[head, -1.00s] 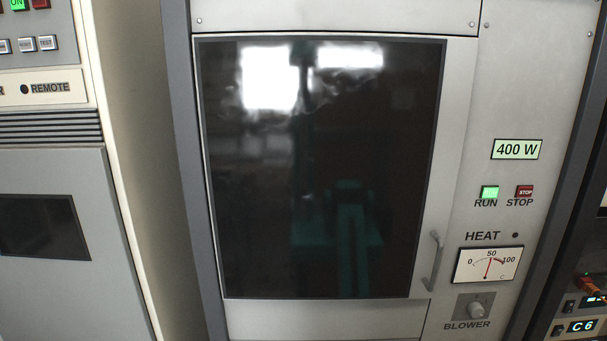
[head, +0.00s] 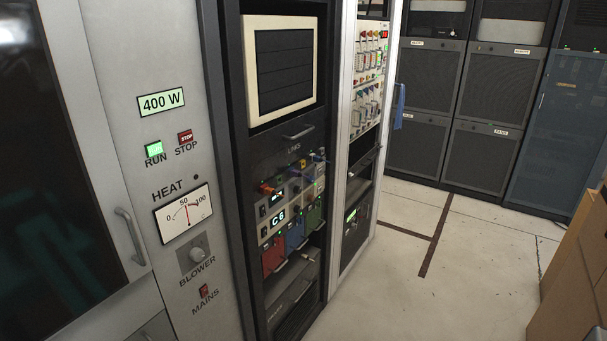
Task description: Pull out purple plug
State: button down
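Several small coloured plugs or connectors show on the links panel of a black rack (head: 230,75) in the middle of the head view. An orange plug (head: 267,189) is at the left, and blue and yellow ones sit to its right. I cannot make out which, if any, is purple; they are small and seen at a slant. More coloured connectors show on a pale panel (head: 371,60) in the rack to the right, also too small to tell. My gripper is not in view.
A grey cabinet with a 400 W display (head: 161,102) and a door handle (head: 131,237) stands close at left. Dark racks (head: 425,90) line the back. A brown box (head: 575,270) stands at lower right. The pale floor (head: 470,265) between is clear.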

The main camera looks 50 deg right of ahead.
aim_at(296, 173)
jog(key=u, duration=0.45)
jog(key=k, duration=0.1)
jog(key=z, duration=2.05)
jog(key=k, duration=0.85)
jog(key=u, duration=0.15)
jog(key=i, duration=0.8)
jog(key=z, duration=0.05)
